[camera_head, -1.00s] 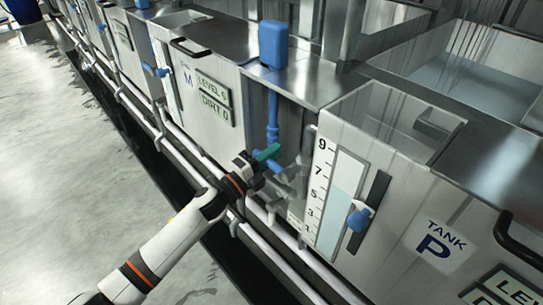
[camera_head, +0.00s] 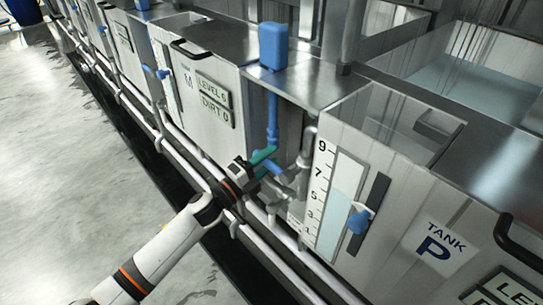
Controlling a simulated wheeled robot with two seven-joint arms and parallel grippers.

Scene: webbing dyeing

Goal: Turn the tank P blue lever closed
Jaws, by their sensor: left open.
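A blue lever (camera_head: 273,167) sits at the grey valve and pipework left of tank P (camera_head: 410,205), below a blue vertical pipe. It is partly hidden by my left gripper (camera_head: 267,162). The gripper is open, with green fingertips close to the lever; I cannot tell whether they touch it. A second blue handle (camera_head: 358,220) is on the slotted strip beside tank P's level gauge (camera_head: 335,205). My right gripper is not in view.
A blue box (camera_head: 273,46) tops the blue pipe (camera_head: 272,115). White pipe rails (camera_head: 180,145) run along the tank fronts below my arm. Tank M (camera_head: 205,100) stands to the left. The floor at left is clear.

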